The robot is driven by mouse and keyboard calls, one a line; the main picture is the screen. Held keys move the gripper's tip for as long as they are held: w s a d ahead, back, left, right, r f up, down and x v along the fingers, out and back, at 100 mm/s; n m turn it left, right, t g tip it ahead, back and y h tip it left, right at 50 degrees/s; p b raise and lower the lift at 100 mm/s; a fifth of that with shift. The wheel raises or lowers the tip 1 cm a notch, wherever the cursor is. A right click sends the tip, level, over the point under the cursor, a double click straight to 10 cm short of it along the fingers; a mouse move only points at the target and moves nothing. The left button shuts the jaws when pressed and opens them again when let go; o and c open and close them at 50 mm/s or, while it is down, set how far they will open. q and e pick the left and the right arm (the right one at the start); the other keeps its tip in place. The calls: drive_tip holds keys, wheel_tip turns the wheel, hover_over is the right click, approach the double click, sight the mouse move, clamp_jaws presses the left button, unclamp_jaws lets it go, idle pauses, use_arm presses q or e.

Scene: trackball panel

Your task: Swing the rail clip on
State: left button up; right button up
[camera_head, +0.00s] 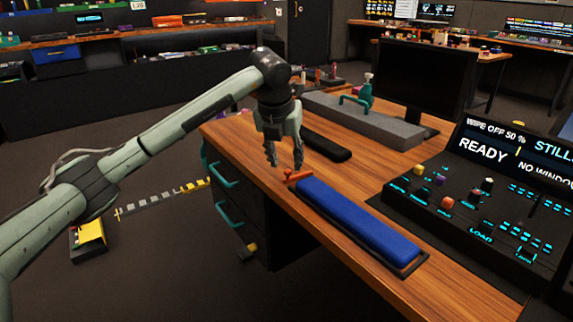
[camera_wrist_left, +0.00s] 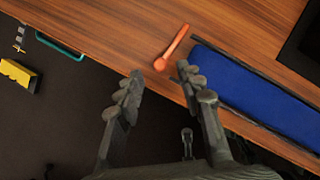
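A small orange piece, which looks like the rail clip (camera_head: 299,176), is at the far left end of the blue padded rail (camera_head: 355,220) near the table edge. In the left wrist view the clip (camera_wrist_left: 173,47) is a short bar with a rounded end, beside the end of the blue pad (camera_wrist_left: 245,88). My left gripper (camera_head: 285,162) points down just above and beside the clip, its fingers apart and empty. In the wrist view the rounded end lies just beyond the fingertips (camera_wrist_left: 159,70), apart from them. My right gripper is not in view.
The wooden desk (camera_head: 255,158) has a dark drawer unit with teal handles (camera_head: 228,215) below its edge. A black pad (camera_head: 325,147), a grey block (camera_head: 365,120) and a monitor (camera_head: 425,85) stand behind. A control console (camera_head: 480,200) is at the right.

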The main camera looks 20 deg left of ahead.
use_arm(q)
drive_tip(key=v, duration=0.9)
drive_tip(key=shift+r, duration=0.15)
